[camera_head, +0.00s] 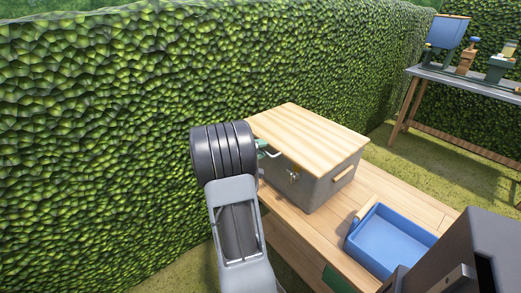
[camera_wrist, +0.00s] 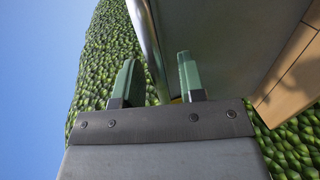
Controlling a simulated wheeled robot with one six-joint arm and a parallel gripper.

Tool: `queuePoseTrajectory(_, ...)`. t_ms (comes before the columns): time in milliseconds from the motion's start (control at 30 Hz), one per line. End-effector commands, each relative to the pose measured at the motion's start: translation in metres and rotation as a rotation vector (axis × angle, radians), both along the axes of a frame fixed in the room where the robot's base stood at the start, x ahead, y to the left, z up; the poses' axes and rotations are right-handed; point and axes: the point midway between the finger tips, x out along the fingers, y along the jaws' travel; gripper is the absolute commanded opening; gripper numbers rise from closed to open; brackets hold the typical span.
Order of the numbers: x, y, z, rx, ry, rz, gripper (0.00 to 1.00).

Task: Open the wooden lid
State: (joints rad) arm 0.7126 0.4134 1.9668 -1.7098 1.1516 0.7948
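A grey box (camera_head: 312,183) with a flat wooden lid (camera_head: 310,137) stands on a wooden bench; the lid lies flat and shut on it. A thin metal handle (camera_head: 276,155) sticks out at the box's left side. My gripper (camera_head: 263,150) is at that handle, just below the lid's left edge, partly hidden by my arm. In the wrist view my gripper (camera_wrist: 158,80) has its green fingers apart, with the metal bar (camera_wrist: 147,40) running between or just beyond them. I cannot tell whether they touch it. The box's grey side (camera_wrist: 225,45) is close by.
A blue tray (camera_head: 392,242) with a wooden handle stands on the bench (camera_head: 372,201) right of the box. A tall hedge (camera_head: 120,110) rises close behind and left. A farther table (camera_head: 465,82) at the upper right bears several objects.

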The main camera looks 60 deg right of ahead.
Motion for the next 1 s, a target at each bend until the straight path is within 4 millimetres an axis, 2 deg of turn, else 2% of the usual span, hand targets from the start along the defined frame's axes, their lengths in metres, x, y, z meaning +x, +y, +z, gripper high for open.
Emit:
queuePoseTrajectory(300, -0.0007, -0.0017, -0.0002, 0.0, 0.0, 0.0, 0.37)
queuePoseTrajectory(700, -0.0005, -0.0014, -0.0001, 0.0, 0.0, 0.0, 0.0)
queuePoseTrajectory(1000, -0.0004, -0.0013, -0.0002, 0.0, 0.0, 0.0, 0.0)
